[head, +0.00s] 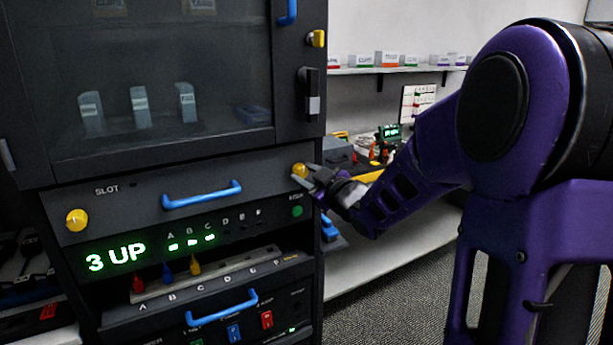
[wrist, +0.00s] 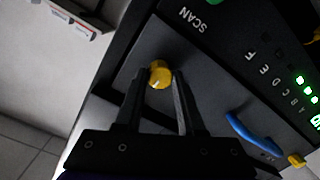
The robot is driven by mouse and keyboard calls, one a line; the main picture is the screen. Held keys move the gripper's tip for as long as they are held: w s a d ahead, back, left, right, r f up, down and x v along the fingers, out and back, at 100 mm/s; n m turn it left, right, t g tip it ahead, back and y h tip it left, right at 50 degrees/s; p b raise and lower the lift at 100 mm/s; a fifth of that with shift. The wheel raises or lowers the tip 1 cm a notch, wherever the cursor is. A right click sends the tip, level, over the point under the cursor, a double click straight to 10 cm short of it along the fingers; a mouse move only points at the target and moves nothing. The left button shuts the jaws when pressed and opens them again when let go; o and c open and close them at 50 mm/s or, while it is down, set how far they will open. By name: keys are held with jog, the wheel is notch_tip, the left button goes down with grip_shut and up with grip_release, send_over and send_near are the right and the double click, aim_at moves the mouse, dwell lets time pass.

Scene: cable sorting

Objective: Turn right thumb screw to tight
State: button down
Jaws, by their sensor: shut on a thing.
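The right thumb screw (head: 300,170) is a yellow knob at the right end of the dark SLOT panel (head: 130,203). In the wrist view the same right thumb screw (wrist: 159,75) shows a small pale mark on its face, toward the lower side. My gripper (head: 308,177) reaches it from the right. In the wrist view the two black fingers of my gripper (wrist: 158,84) lie on either side of the knob and are shut on it. The left thumb screw (head: 77,220), also yellow, is at the panel's left end, apart from my gripper.
A blue handle (head: 202,194) crosses the panel's middle. Below are a green "3 UP" display (head: 115,257) and coloured plugs (head: 167,272). A glass-fronted cabinet door (head: 150,90) is above. A shelf with labelled bins (head: 390,68) stands behind on the right. Carpeted floor (head: 390,290) is clear at lower right.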

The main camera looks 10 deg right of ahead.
jog(key=shift+n, duration=0.6)
jog(key=c, duration=0.5)
grip_release()
jog(key=p+v, duration=0.1)
jog(key=v, duration=1.1)
